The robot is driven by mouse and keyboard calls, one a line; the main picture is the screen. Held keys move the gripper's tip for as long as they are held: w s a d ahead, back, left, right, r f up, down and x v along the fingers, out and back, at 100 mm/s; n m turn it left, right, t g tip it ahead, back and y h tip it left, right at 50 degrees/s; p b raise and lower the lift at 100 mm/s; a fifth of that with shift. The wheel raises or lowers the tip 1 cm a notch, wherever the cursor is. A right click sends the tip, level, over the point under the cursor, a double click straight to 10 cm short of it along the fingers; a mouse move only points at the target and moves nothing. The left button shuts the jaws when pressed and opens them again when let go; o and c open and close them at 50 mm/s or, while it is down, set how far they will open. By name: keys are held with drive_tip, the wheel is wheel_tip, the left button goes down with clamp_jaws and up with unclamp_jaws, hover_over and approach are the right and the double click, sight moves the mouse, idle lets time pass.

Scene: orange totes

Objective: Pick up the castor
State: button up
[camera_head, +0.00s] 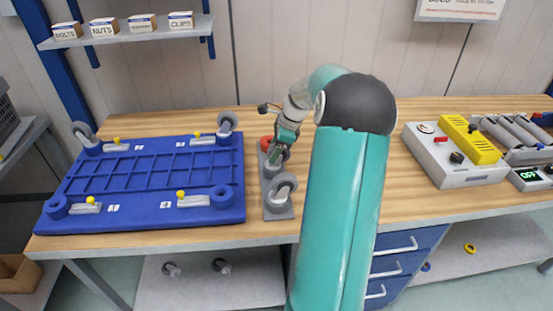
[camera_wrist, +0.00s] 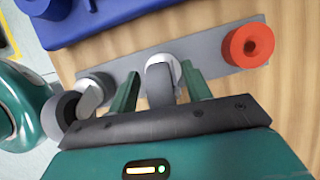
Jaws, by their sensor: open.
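A grey strip (camera_head: 278,213) on the table, right of the blue frame, carries two castors and a red ring (camera_head: 266,142). The nearer castor (camera_head: 281,190) stands free at the strip's front end. My gripper (camera_head: 276,156) is over the castor behind it, partly covering it. In the wrist view, my gripper (camera_wrist: 161,88) is open, with one finger on each side of this middle castor (camera_wrist: 160,80). Contact with the fingers cannot be told. The other castor (camera_wrist: 88,93) lies left of the left finger, and the red ring (camera_wrist: 248,44) is to the right.
The blue frame (camera_head: 147,182) has castors at its two back corners and empty round sockets at the front ones. Yellow-knobbed clamps sit on it. A grey control box (camera_head: 452,155) stands at the right. Labelled boxes line a wall shelf (camera_head: 135,38). Two castors lie on the lower shelf (camera_head: 208,282).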

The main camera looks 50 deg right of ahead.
clamp_jaws()
drive_tip(key=shift+r, duration=0.1)
wheel_tip(320, 180, up, 10)
idle(0.5)
